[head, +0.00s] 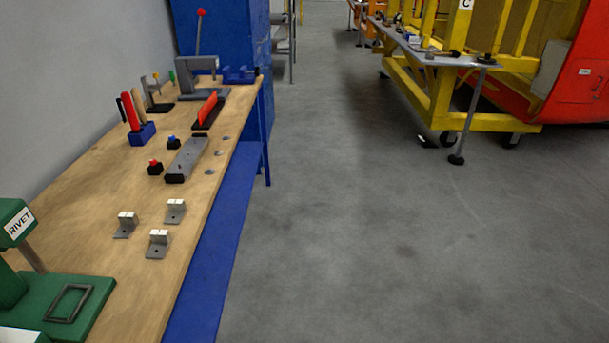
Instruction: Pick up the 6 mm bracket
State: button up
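Three small grey metal brackets stand on the wooden workbench (95,190) in the head view, near its front part. One bracket (125,225) is at the left, one bracket (175,211) is at the back right, and one bracket (158,244) is nearest to me. Each has a flat foot with a hole and a block with a pale top. Any size marks are too small to read, so I cannot tell which is the 6 mm one. The brackets stand apart from each other. My gripper is not in view.
A green rivet press (55,300) stands at the near left of the bench. Behind the brackets are a grey metal bar (187,158), red and blue buttons, a blue tool holder (142,134) and a lever press (203,90). Grey floor (350,220) right of the bench is clear.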

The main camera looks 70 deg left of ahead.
aim_at(177, 207)
jog(key=i, duration=0.4)
jog(key=u, duration=2)
jog(key=i, duration=2.15)
jog(key=u, duration=3.25)
jog(key=i, duration=1)
jog(key=z, duration=0.05)
